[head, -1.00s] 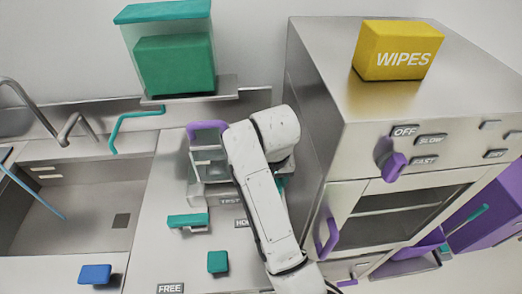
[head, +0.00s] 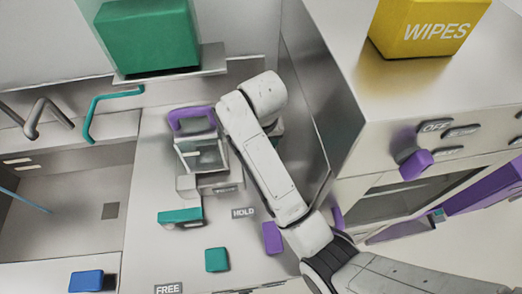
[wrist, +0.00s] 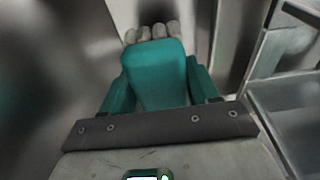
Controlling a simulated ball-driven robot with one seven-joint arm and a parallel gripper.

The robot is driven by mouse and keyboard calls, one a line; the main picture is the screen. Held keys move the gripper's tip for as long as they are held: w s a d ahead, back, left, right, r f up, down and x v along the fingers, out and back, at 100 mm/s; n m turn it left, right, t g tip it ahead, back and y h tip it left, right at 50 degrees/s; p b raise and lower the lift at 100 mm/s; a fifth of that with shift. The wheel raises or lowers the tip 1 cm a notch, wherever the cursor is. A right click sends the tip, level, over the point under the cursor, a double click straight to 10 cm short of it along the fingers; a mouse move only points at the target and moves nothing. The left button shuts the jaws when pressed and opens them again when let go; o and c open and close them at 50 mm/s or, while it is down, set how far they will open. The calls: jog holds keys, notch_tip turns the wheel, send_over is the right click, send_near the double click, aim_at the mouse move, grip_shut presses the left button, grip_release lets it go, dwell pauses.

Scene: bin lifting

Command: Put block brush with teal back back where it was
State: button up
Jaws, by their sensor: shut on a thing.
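The block brush with teal back (wrist: 153,75) is held in the wrist view, its pale bristle tufts showing at its far end. My gripper (wrist: 158,64) is shut on it, with a teal finger on each side. In the head view my white arm hides most of the gripper and brush; only a bit of teal shows behind the arm, beside the steel cabinet. A teal-topped piece with a pale lower part (head: 181,216) lies on the counter left of my arm.
A clear-walled box with a purple handle (head: 192,121) stands left of my arm. The steel cabinet (head: 330,85) rises close on the right. A teal block (head: 216,259), a purple block (head: 272,238) and a blue block (head: 87,281) lie nearer, by HOLD and FREE labels.

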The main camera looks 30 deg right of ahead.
jog(key=shift+f+p, duration=0.3)
jog(key=shift+f, duration=2.15)
jog(key=shift+f, duration=0.1)
jog(key=o, duration=0.8)
jog(key=shift+o, duration=0.2)
